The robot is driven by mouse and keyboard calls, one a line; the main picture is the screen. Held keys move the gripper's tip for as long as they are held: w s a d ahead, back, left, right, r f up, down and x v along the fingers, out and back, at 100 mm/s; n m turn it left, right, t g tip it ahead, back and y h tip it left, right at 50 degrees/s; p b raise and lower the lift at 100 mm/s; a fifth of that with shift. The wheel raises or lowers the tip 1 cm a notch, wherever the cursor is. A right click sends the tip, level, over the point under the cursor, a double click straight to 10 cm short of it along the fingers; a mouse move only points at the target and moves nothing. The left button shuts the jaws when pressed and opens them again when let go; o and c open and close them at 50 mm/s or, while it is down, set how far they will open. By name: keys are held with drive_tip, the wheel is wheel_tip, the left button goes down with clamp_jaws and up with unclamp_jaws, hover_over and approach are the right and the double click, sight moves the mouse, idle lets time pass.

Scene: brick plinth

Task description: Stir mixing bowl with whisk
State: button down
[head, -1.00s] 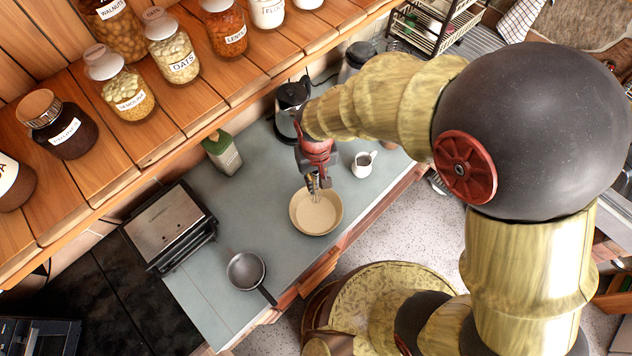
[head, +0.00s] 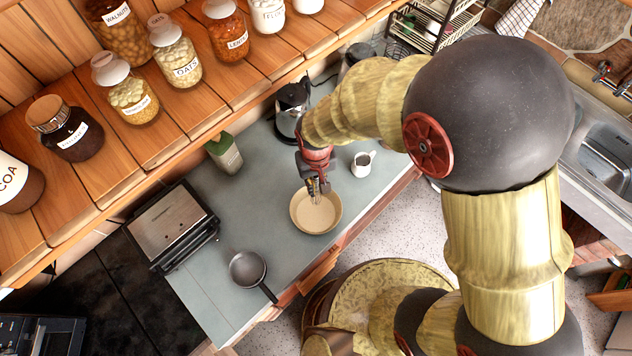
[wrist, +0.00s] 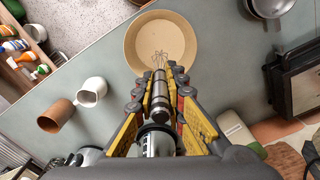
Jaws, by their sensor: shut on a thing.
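The mixing bowl (head: 333,222) is beige and round and stands on the grey-green counter. It also shows in the wrist view (wrist: 190,34), with pale contents or a pale inside. My gripper (head: 317,186) is above the bowl's far side. In the wrist view its fingers (wrist: 160,105) are shut on the steel handle of the whisk (wrist: 159,90). The whisk's wire end reaches over the inside of the bowl; I cannot tell whether it touches the bottom. In the head view the whisk is small and partly hidden by the gripper.
A white jug (head: 362,164) stands right of the bowl, with a brown cup (wrist: 56,115) beside it. A dark pan (head: 247,269) and a metal grill (head: 177,226) are to the left. A kettle (head: 291,108) and a green-capped carton (head: 224,153) stand behind. A jar shelf (head: 150,110) overhangs the counter.

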sight(316, 199)
drive_tip(key=shift+f+b, duration=3.75)
drive_tip(key=shift+f, duration=1.8)
drive_tip(key=shift+w, duration=0.1)
